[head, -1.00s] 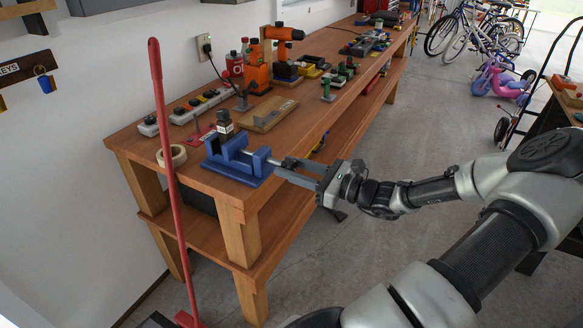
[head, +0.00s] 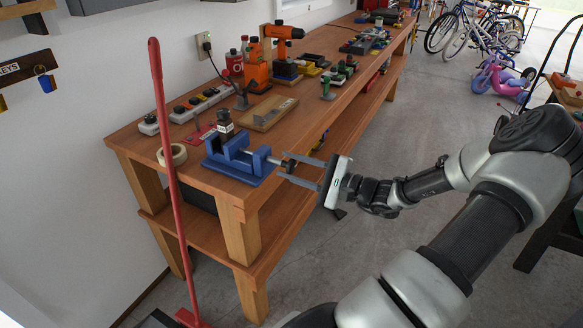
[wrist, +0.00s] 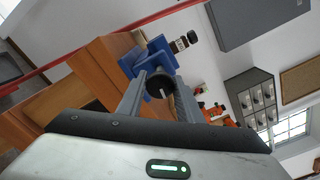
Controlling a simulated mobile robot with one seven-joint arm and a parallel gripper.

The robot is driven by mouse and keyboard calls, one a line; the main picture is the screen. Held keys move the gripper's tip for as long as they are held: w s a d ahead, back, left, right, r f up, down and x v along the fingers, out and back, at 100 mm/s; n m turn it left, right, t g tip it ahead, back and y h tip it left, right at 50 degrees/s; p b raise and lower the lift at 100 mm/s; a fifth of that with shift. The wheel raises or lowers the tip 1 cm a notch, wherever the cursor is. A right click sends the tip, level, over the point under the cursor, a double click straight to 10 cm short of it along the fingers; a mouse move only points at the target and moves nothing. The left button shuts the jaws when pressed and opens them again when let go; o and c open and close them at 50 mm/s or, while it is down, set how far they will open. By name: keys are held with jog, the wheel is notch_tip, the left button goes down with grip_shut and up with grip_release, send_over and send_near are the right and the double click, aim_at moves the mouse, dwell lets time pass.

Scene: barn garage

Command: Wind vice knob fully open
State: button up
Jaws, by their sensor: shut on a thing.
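The blue vice (head: 238,160) stands at the near end of the workbench, its screw pointing out past the bench edge. The dark round vice knob (head: 289,165) is at the screw's outer end; it also shows in the wrist view (wrist: 160,84). My gripper (head: 283,165) reaches in from the right, with one finger on each side of the knob. In the wrist view my gripper (wrist: 158,92) is shut on the knob, and the vice body (wrist: 152,57) lies straight beyond it. The vice jaws show a gap between them in the head view.
The wooden workbench (head: 222,186) holds a tape roll (head: 172,155), a power strip (head: 200,107) and several tools behind the vice. A red broom handle (head: 164,130) leans in front of the bench's left end. The floor right of the bench is clear near my gripper.

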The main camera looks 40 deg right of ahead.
jog(key=n+b, duration=0.1)
jog(key=n, duration=0.1)
jog(key=n+b, duration=0.1)
jog(key=n, duration=0.2)
jog(key=shift+f+n, duration=0.2)
jog(key=shift+n, duration=0.1)
jog(key=n+b, duration=0.4)
jog(key=n, duration=0.1)
jog(key=shift+r, duration=0.15)
jog(key=shift+n, duration=0.3)
jog(key=o, duration=0.9)
jog(key=shift+r, duration=0.1)
jog(key=p+v, duration=0.1)
jog(key=v, duration=1.6)
jog(key=shift+s+d, duration=0.15)
jog(key=shift+s, duration=0.1)
